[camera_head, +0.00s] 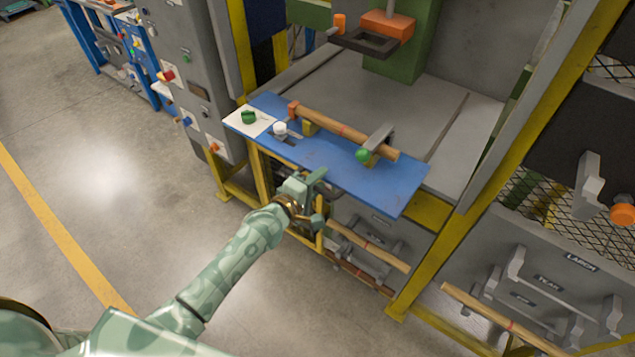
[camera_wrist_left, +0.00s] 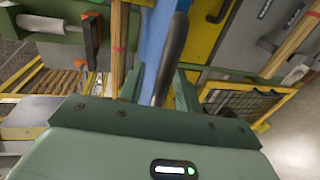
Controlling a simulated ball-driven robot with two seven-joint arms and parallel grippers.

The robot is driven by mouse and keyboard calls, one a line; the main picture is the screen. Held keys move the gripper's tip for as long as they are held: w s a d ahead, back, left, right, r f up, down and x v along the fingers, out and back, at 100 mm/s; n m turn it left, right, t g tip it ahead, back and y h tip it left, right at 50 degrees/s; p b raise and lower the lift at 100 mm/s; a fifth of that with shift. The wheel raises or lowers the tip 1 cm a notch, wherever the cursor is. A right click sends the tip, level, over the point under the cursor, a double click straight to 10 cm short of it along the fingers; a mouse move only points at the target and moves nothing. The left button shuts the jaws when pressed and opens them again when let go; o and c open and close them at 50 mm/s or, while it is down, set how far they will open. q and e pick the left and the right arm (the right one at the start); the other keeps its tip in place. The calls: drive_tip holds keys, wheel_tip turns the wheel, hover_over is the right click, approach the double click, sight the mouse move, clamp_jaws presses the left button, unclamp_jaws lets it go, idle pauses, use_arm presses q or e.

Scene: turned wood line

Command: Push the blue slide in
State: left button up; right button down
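The blue slide (camera_head: 330,160) is a flat blue plate that sticks out over the front of the grey machine bed. A wooden rod with a red mark (camera_head: 340,130) lies on it. My left gripper (camera_head: 318,190) is at the slide's front edge. In the left wrist view a dark grey bar, seemingly a handle (camera_wrist_left: 174,50), runs between the two green fingers (camera_wrist_left: 158,92), and the slide's blue edge (camera_wrist_left: 152,40) is behind it. The fingers look apart, with a gap on the bar's left side. The head view hides the contact. My right gripper is not in view.
A green-knobbed clamp (camera_head: 380,137) crosses the rod's right end. A white card with a green piece (camera_head: 262,122) and a white knob (camera_head: 280,128) are at the slide's left. Yellow frame posts (camera_head: 430,255) stand below and right. The left floor is clear.

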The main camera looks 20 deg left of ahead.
sight(346, 152)
use_arm(q)
clamp_jaws()
drive_tip(key=r+b+x, duration=0.1)
drive_tip(key=x, duration=0.3)
drive_tip(key=b+x, duration=0.1)
drive_tip(key=x, duration=0.3)
drive_tip(key=r+b+x, duration=0.1)
drive_tip(key=b+x, duration=0.1)
drive_tip(key=x, duration=0.2)
drive_tip(key=shift+w+d+r, duration=0.1)
drive_tip(key=shift+w+r, duration=0.1)
drive_tip(key=shift+w, duration=0.2)
drive_tip(key=shift+w+r, duration=0.2)
drive_tip(key=shift+r, duration=0.05)
drive_tip(key=shift+c, duration=0.2)
unclamp_jaws()
drive_tip(key=shift+o, duration=0.2)
drive_tip(key=shift+s, duration=0.1)
